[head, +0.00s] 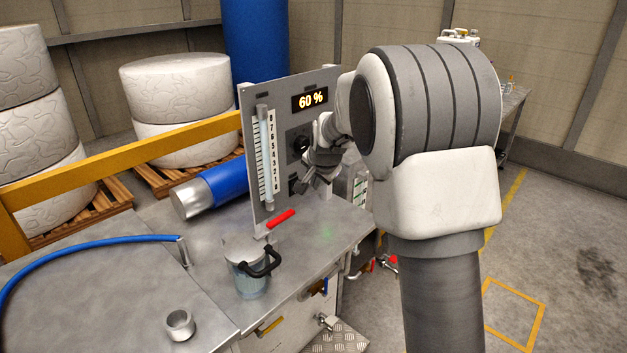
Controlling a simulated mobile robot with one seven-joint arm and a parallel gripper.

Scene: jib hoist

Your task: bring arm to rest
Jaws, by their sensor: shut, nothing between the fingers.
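My arm rises at the right of the head view and bends over toward the grey panel (285,135). My gripper (312,184) is shut and empty, just in front of the panel's lower right part and above the metal bench (325,225). The panel has a lit display (309,100) reading 60 %, a dark knob (301,144) and a sight tube with a number scale (266,155). My wrist partly hides the panel's right side. I cannot tell whether the fingertips touch the panel.
A clear jug (252,280) with a black handle stands on the bench, near a red lever (281,218). A small metal cup (179,324) and a blue hose (80,248) lie to the left. A yellow beam (130,162) crosses behind. Open floor (560,240) lies at the right.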

